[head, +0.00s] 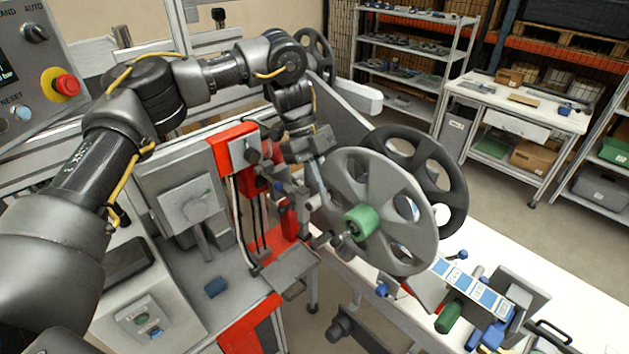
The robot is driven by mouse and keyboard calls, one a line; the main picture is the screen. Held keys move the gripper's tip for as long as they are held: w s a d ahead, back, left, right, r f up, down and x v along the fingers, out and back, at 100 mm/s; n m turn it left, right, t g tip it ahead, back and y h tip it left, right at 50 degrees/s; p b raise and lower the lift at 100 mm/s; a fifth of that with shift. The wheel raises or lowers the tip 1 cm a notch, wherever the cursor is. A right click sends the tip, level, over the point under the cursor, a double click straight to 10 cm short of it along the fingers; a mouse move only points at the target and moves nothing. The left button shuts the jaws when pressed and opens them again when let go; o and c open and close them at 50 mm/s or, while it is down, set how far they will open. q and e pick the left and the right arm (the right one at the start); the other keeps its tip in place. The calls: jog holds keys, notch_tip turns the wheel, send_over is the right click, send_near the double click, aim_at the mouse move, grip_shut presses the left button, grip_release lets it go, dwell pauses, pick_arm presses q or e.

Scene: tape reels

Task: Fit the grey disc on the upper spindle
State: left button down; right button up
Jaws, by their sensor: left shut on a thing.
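The grey disc (408,190) is a large, light grey spoked wheel, upright and face-on, right of centre in the head view. A green cylinder (361,222) sticks out at its middle. I cannot tell whether this cylinder belongs to the disc or to a spindle. My left gripper (319,178) comes down from above and is shut on the disc at its left edge; the fingertips are partly hidden. The upper spindle cannot be made out clearly, so I cannot tell whether the disc is on it. My right gripper is not in view.
A dark spoked wheel (455,190) stands close behind the grey disc. Another dark wheel (327,62) is at the back. A red and grey machine frame (232,148) stands left of the disc. Below right are a blue-and-white label strip (470,286) and a green roller (448,317).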

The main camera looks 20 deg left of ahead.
pick_arm(q)
jog(key=shift+w+d, duration=0.1)
jog(key=shift+w, duration=0.2)
jog(key=shift+w+d, duration=0.2)
jog(key=shift+w, duration=0.1)
dwell(0.3)
jog(key=c, duration=1.5)
grip_release()
jog(key=shift+v, duration=5.5)
